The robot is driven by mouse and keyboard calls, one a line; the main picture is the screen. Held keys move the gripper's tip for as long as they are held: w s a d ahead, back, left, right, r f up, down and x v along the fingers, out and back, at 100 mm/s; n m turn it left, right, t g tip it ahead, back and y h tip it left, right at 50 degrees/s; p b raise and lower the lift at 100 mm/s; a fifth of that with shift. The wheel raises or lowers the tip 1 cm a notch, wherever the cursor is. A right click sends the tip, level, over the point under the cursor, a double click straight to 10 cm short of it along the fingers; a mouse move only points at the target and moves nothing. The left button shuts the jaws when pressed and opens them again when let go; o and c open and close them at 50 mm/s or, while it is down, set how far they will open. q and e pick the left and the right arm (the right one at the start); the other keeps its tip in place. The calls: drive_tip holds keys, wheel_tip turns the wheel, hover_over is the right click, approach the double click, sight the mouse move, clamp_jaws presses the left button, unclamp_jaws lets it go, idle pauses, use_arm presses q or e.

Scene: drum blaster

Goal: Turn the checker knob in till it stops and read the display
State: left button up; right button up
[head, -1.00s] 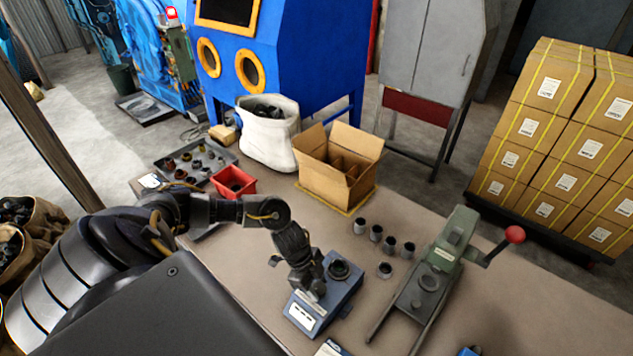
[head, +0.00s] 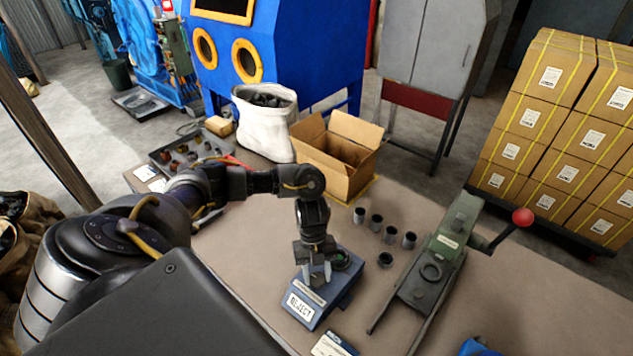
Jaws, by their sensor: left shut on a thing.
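The checker (head: 324,302) is a blue box on the table, in the middle of the head view. Its white display (head: 299,306) on the near face reads "REJECT". A dark round seat (head: 341,260) is on its top at the far right, partly behind my gripper. My left gripper (head: 318,277) points down over the checker's top, its fingers shut on the knob, which they mostly hide. I cannot see how far the knob is turned in. My right gripper is not in view.
A green press (head: 431,272) with a red ball handle (head: 523,217) stands right of the checker. Several small dark cups (head: 376,222) stand between them and behind. An open carton (head: 336,165), a white sack (head: 265,125) and a parts tray (head: 190,147) are farther back.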

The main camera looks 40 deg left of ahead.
use_arm(q)
drive_tip(key=m+g+y, duration=0.1)
drive_tip(key=m, duration=0.3)
drive_tip(key=shift+w+d+m, duration=0.1)
drive_tip(key=shift+w+m, duration=0.05)
drive_tip(key=shift+m, duration=0.25)
drive_tip(key=shift+d+m+g+y, duration=0.15)
drive_tip(key=shift+m+y, duration=0.4)
drive_tip(key=shift+m, duration=0.7)
drive_tip(key=shift+m+g+y, duration=0.15)
drive_tip(key=shift+m+y, duration=0.4)
drive_tip(key=shift+m, duration=0.7)
drive_tip(key=o, duration=1)
drive_tip(key=b+v, duration=0.1)
drive_tip(key=v, duration=0.9)
drive_tip(key=shift+w+r, duration=0.2)
drive_tip(key=shift+r, duration=0.15)
drive_tip(key=shift+c, duration=0.2)
